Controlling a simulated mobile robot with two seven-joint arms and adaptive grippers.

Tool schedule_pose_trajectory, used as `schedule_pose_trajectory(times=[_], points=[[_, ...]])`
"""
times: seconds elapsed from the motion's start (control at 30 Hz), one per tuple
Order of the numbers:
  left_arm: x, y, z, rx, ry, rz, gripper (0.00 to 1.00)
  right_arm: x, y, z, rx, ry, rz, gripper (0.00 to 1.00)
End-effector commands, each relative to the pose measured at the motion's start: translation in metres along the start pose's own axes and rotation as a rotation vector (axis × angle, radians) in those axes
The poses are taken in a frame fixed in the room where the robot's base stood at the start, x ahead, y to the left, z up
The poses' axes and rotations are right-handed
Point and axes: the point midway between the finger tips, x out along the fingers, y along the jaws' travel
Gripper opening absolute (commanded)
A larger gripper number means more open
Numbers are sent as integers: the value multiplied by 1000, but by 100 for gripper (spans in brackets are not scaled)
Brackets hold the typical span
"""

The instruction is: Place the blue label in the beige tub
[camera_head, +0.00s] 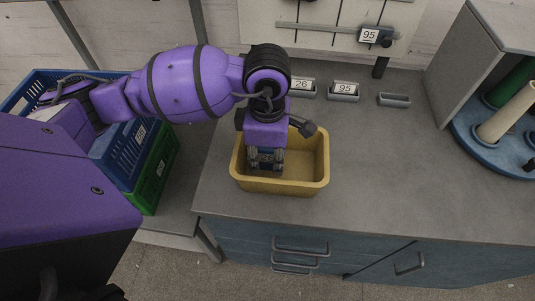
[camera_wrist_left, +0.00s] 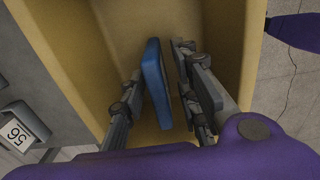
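The beige tub (camera_head: 313,184) stands on the grey worktop near its front left. My left gripper (camera_head: 266,158) reaches down into the tub from above. In the left wrist view the blue label (camera_wrist_left: 155,80) stands tilted between the two fingers of this gripper (camera_wrist_left: 158,88). The fingers are apart, with a gap visible between the label and the right-hand finger. I cannot tell whether the label touches the left-hand finger or the tub floor. In the head view the gripper partly hides the label. My right gripper is not in view.
Grey label holders stand behind the tub, one marked 26 (camera_head: 301,88), one marked 95 (camera_head: 344,91), and an empty one (camera_head: 394,100). A blue crate (camera_head: 118,158) on a green crate (camera_head: 153,178) is at left. The worktop right of the tub is clear.

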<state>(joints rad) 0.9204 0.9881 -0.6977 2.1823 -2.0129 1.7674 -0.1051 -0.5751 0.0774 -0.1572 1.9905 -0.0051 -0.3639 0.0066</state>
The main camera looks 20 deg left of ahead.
Motion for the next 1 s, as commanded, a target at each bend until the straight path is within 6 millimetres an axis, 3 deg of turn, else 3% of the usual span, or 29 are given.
schedule_pose_trajectory(times=[0.23, 0.7, 1.0], points=[[-18, 1, 1, 1, -2, 3, 29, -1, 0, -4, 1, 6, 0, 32], [-111, 2, 1, 0, -1, 5, 29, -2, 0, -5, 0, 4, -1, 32], [-125, 0, 1, 0, -1, 1, 29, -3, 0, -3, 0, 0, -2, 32]])
